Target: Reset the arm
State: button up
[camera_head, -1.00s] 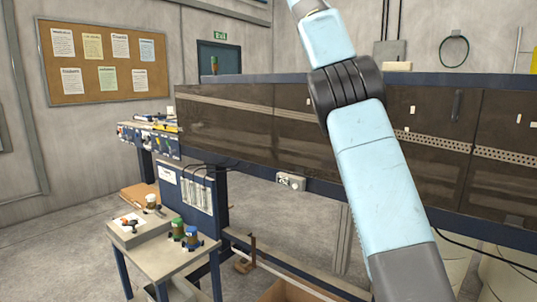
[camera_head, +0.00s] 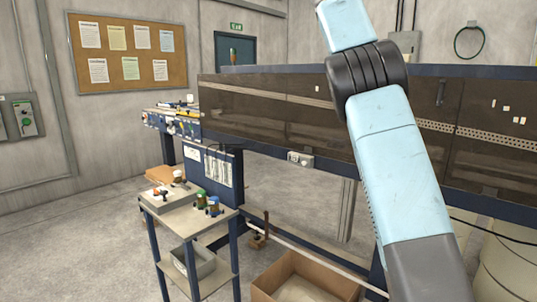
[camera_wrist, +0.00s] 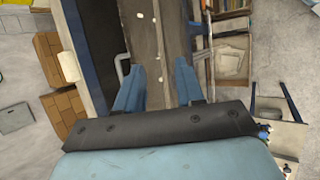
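My arm (camera_head: 392,160) rises across the right half of the head view, light blue with a black ribbed joint, and runs out of the top of the picture. My gripper is outside the head view. In the wrist view my gripper (camera_wrist: 157,68) shows two blue fingers held apart. Nothing is between them, only the machine far below showing through the gap.
The long machine (camera_head: 260,112) with dark covers stands behind my arm. A small side table (camera_head: 190,232) with bottles (camera_head: 212,206) stands at its left end. A cardboard box (camera_head: 305,278) lies on the floor in front. Open floor (camera_head: 85,240) is at left.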

jog(key=s+d+f+m+t+y, duration=0.1)
jog(key=s+d+f+m+y, duration=0.15)
jog(key=s+d, duration=0.3)
jog(key=s+d+f+m+y, duration=0.1)
jog(key=s+d+f+y, duration=0.1)
jog(key=s+d+f, duration=0.3)
jog(key=s+a+f+m+t+y, duration=0.1)
jog(key=s+a+f, duration=0.2)
jog(key=s+f, duration=0.6)
jog(key=s+a+f+m+t+y, duration=0.1)
jog(key=s+a+f, duration=0.3)
jog(key=s+f, duration=0.6)
jog(key=s+a+f+m+t+y, duration=0.1)
jog(key=s+a+f+m, duration=0.2)
jog(key=s+f, duration=0.7)
jog(key=shift+a+f, duration=0.4)
jog(key=shift+a, duration=0.1)
jog(key=shift+o, duration=0.4)
